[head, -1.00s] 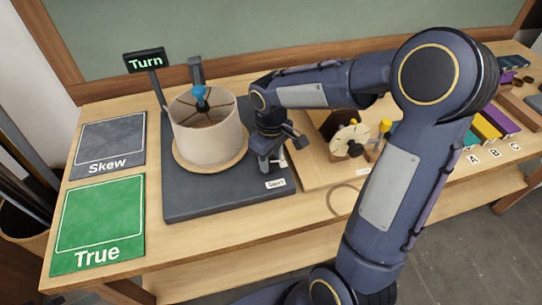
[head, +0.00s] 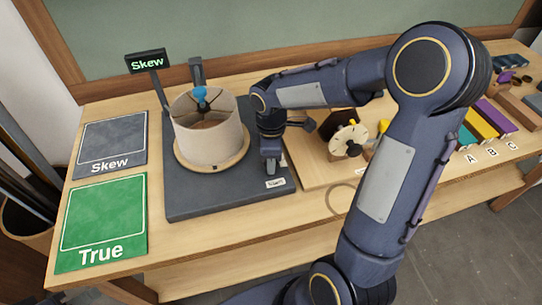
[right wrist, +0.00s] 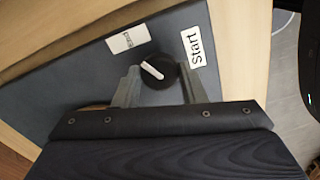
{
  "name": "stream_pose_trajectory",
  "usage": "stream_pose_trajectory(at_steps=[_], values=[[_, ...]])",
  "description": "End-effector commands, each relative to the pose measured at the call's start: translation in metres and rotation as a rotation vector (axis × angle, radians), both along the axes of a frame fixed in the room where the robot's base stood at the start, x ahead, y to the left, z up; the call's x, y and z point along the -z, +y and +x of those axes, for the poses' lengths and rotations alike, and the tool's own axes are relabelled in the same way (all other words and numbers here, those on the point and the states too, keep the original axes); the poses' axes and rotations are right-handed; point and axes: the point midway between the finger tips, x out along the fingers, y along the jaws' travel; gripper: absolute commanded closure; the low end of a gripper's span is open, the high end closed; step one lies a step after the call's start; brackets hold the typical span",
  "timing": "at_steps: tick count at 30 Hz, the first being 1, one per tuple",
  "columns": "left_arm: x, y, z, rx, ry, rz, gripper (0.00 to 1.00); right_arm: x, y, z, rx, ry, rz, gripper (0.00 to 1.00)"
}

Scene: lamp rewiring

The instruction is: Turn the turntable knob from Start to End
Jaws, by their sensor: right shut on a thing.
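The black turntable knob (right wrist: 168,68) with a white pointer stands on the grey base (head: 190,206). The pointer slants toward the left, on the side of a white label (right wrist: 128,39) whose text I cannot read clearly; the Start label (right wrist: 194,48) is at the upper right. My right gripper (right wrist: 158,78) is shut on the knob, one finger on each side. In the head view the gripper (head: 270,163) hides the knob. A cream lampshade (head: 208,137) sits on the round wooden turntable (head: 236,161). My left gripper is not in view.
A small sign (head: 146,61) reads Skew. A grey Skew mat (head: 112,146) and a green True mat (head: 100,222) lie empty at the left. A wooden board (head: 310,160) with a pale disc (head: 349,138) is right of the base. Coloured blocks lie at the far right.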

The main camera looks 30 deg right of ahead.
Motion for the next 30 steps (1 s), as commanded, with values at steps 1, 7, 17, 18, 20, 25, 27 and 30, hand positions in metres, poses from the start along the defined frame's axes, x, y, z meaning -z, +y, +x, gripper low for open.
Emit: stream_pose_trajectory(at_steps=[1, 7, 17, 18, 20, 25, 27, 30], values=[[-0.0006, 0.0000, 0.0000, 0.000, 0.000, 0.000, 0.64, -0.0008, 0.0000, 0.0007, -0.008, -0.002, 0.000, 0.85], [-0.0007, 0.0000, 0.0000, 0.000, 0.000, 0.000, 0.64, -0.0006, 0.0000, 0.0007, -0.025, -0.002, 0.000, 0.85], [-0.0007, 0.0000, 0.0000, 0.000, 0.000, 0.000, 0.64, -0.0006, 0.0000, 0.0007, -0.026, -0.002, 0.000, 0.60], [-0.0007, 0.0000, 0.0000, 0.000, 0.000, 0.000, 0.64, -0.0005, -0.0001, 0.0006, -0.025, -0.002, 0.000, 0.55], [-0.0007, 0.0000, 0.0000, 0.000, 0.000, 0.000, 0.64, -0.0005, -0.0001, 0.0005, -0.025, -0.002, 0.000, 0.47], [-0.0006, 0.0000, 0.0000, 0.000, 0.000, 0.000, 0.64, -0.0003, -0.0001, 0.0003, -0.024, -0.001, 0.000, 0.41], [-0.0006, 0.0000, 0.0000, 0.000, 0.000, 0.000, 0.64, -0.0002, 0.0000, 0.0002, -0.024, -0.001, 0.000, 0.41], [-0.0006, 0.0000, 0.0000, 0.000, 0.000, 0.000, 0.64, -0.0020, -0.0001, 0.0004, -0.023, -0.002, 0.000, 0.41]])
